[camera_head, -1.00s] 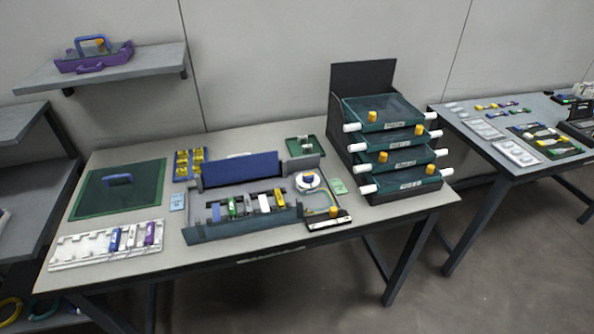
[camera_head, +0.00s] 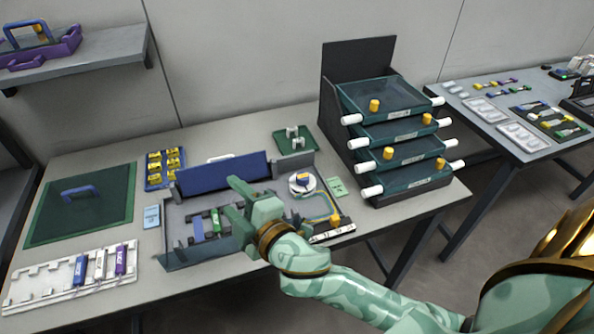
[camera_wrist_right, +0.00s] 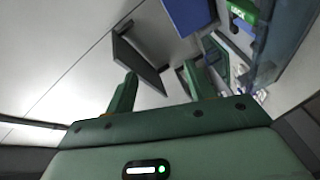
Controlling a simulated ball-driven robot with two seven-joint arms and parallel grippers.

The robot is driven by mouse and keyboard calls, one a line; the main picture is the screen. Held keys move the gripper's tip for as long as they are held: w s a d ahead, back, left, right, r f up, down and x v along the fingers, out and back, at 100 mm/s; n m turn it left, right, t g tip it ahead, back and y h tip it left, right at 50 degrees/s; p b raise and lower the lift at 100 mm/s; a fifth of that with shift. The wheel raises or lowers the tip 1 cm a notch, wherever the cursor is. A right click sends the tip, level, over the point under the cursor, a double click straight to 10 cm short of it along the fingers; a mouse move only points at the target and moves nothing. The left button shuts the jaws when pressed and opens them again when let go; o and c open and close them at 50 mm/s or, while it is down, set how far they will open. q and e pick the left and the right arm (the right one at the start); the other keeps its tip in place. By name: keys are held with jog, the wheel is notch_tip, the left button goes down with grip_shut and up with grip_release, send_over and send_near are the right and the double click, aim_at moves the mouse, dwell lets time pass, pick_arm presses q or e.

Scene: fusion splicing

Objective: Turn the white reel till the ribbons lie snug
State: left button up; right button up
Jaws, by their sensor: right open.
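The white reel (camera_head: 296,190) sits at the right end of the grey splicing tray (camera_head: 180,258), with a blue and yellow piece on its top. Thin yellow and blue ribbons (camera_head: 327,207) curve beside it toward a yellow knob at the tray's front right corner. How tightly they lie is too small to tell. My right gripper (camera_head: 234,201) is open and empty, over the middle of the tray, left of the reel and apart from it. Its two green fingers also show in the right wrist view (camera_wrist_right: 160,80). My left gripper is not in view.
The raised blue lid (camera_head: 222,174) stands behind the tray. A rack of several dark trays (camera_head: 392,100) stands to the right. A green plate (camera_head: 286,135) with white pegs lies behind the reel. A white holder (camera_head: 40,285) with cartridges lies front left.

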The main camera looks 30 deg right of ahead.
jog(key=w+a+r+n+g+y, duration=0.1)
jog(key=w+a+r+n+y, duration=0.1)
jog(key=a+r+n+y, duration=0.8)
jog(key=n+g+h, duration=1.3)
jog(key=n+g, duration=0.3)
jog(key=n, duration=0.3)
send_near(303, 176)
jog(key=f+b, duration=0.2)
jog(key=f, duration=0.2)
jog(key=f+b, duration=0.3)
jog(key=f, duration=0.2)
jog(key=shift+d+b, duration=0.2)
jog(key=shift+b, duration=0.15)
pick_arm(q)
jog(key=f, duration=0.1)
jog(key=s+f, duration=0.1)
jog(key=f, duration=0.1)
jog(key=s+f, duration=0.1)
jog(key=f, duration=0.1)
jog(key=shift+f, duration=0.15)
